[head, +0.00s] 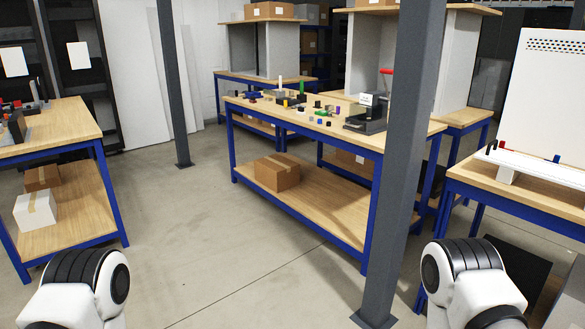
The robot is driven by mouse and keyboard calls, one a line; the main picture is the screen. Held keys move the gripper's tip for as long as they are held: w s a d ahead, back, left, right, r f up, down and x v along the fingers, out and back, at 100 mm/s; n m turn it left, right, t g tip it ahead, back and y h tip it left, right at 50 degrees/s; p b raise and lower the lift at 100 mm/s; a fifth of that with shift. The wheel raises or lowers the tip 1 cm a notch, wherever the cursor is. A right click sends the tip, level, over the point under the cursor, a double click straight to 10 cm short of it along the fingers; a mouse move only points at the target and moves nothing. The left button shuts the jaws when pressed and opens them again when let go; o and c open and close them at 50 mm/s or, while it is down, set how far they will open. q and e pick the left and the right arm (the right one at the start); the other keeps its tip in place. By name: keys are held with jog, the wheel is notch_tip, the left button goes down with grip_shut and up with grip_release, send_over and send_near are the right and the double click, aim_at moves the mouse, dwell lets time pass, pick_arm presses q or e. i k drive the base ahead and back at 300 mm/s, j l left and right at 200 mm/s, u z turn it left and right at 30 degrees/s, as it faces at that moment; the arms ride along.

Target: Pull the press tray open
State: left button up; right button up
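A small dark machine that looks like the press (370,122) stands at the right end of the middle workbench (300,118). It has a white label on its front and a red handle (386,71) above it. Its tray is too small to tell apart from here, so I cannot tell its position. Only white and black links of my two arms show at the bottom left and bottom right. Neither gripper is in view. The press is well beyond both arms.
A dark grey post (400,170) stands just right of the press, in front of the bench. Another post (172,85) stands left. Side benches (60,150) (530,195) flank open floor (200,230). A cardboard box (277,172) sits on the middle bench's lower shelf.

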aim_at(360, 124)
jog(key=i+z, duration=0.15)
jog(key=i, duration=0.3)
jog(key=i+j+z, duration=0.15)
jog(key=i, duration=0.3)
jog(key=i+j+z, duration=0.15)
jog(key=i, duration=0.3)
jog(key=i+j+z, duration=0.2)
jog(key=i, duration=0.25)
jog(key=i+j+z, duration=0.15)
jog(key=i+j, duration=0.15)
jog(key=i, duration=0.1)
